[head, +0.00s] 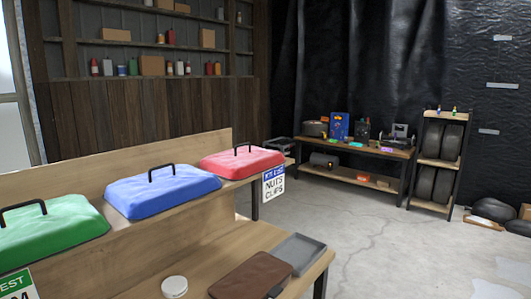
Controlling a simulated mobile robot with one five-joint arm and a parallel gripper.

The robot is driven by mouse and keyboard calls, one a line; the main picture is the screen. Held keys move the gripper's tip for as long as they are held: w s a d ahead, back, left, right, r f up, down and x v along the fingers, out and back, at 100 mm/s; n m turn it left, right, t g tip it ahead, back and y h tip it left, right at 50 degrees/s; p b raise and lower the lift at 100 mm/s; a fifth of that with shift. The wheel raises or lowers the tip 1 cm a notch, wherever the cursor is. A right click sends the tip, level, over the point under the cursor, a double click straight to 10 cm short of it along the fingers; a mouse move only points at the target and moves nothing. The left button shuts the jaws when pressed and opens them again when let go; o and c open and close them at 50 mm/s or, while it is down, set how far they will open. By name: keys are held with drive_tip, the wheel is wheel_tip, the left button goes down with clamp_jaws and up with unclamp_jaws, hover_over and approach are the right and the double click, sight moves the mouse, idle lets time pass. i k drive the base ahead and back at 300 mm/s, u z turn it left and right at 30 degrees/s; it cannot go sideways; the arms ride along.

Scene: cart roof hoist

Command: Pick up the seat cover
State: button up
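A brown, flat, rounded item that looks like the seat cover (249,275) lies on the front wooden bench (150,272), near its right end in the lower part of the head view. Its lower edge is cut off by the frame, and a thin dark piece shows at its right side. My gripper is not in view, so I cannot see how it stands to the cover.
A grey tray (297,253) and a round white item (174,287) flank the cover. Green (52,228), blue (162,190) and red (242,162) padded lids with black handles sit behind. A workbench (355,149) and tyre rack (438,160) stand far right. Floor between is clear.

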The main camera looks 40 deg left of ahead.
sight(240, 164)
drive_tip(key=i, duration=2.7)
drive_tip(key=u, duration=4.7)
drive_tip(key=i, duration=1.1)
